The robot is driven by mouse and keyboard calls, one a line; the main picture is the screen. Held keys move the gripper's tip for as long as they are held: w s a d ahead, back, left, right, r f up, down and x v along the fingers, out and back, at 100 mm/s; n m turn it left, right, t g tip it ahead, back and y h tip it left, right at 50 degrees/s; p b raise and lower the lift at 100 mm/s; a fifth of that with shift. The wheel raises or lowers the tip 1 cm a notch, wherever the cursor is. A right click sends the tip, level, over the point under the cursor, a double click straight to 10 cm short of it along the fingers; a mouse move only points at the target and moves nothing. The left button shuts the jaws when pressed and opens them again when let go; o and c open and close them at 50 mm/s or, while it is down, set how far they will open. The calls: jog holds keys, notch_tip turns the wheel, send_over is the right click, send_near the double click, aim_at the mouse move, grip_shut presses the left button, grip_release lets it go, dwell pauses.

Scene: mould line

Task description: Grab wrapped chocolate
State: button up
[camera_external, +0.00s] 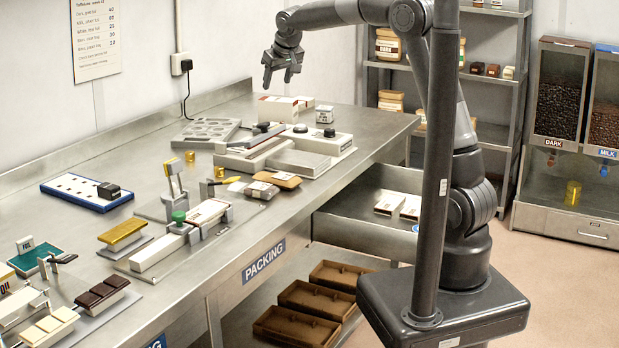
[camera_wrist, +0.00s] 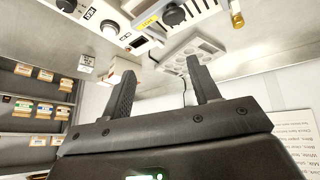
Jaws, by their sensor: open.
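My gripper (camera_external: 282,80) is open and empty, high above the far end of the packing bench (camera_external: 150,180). In the wrist view, its fingers (camera_wrist: 162,68) are apart with nothing between them. Two bars with printed sleeves, one brown-ended (camera_external: 261,190) and one tan (camera_external: 279,180), lie on the bench. A gold bar (camera_external: 122,235) rests on a stand farther left. A cream bar with a printed band (camera_external: 207,212) sits in a fixture near the front edge. I cannot tell which of these is the wrapped chocolate. My gripper touches none of them.
A cream box (camera_external: 278,109) stands below my gripper. A grey tray with round wells (camera_external: 207,132) and a machine with black knobs (camera_external: 300,143) take up the bench nearby. An open drawer (camera_external: 360,228) juts from the bench. Shelves (camera_external: 480,78) stand behind.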

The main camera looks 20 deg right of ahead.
jog(key=w+a+f+n, duration=0.1)
jog(key=w+a+f, duration=0.15)
jog(key=a, duration=0.35)
jog(key=w+a+f, duration=0.2)
jog(key=a+f, duration=0.1)
jog(key=a, duration=0.2)
jog(key=n, duration=0.1)
send_near(189, 152)
jog(key=shift+w+d+f+y, duration=0.2)
jog(key=shift+w+f, duration=0.15)
jog(key=shift+f, duration=0.25)
jog(key=shift+w+d+f+y, duration=0.2)
jog(key=shift+w+f, duration=0.15)
jog(key=shift+f, duration=0.25)
jog(key=shift+a+x, duration=0.2)
jog(key=shift+x, duration=2.85)
jog(key=shift+s, duration=0.1)
jog(key=shift+c, duration=0.4)
jog(key=c, duration=1)
